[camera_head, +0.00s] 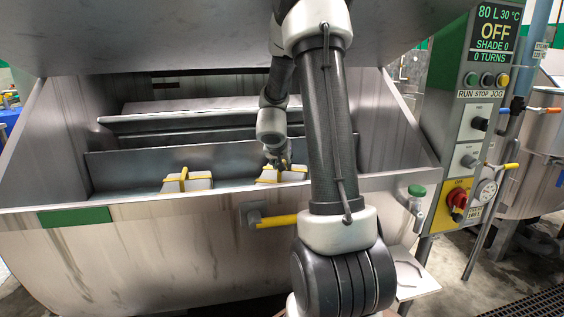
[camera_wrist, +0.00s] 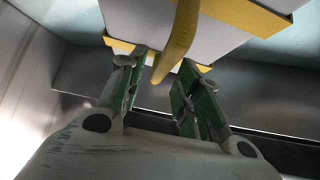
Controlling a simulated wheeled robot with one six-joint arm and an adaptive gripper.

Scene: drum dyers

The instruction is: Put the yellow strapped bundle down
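A pale bundle with yellow straps (camera_head: 293,176) sits inside the drum machine's open trough, at the right, partly behind my arm. My gripper (camera_head: 279,163) is right above it. In the wrist view the bundle (camera_wrist: 225,30) fills the top, with yellow edges and a raised yellow strap loop. My gripper (camera_wrist: 163,63) has its two green-padded fingers apart, one on each side of the loop's end. Gaps show between the pads and the strap. A second pale bundle with yellow straps (camera_head: 200,184) sits to the left in the trough.
The trough's front wall (camera_head: 150,240) has a green plate and a yellow handle (camera_head: 277,221). The raised hood (camera_head: 180,40) hangs above the opening. A control panel (camera_head: 490,60) reading OFF stands at the right. Between the bundles the trough floor is clear.

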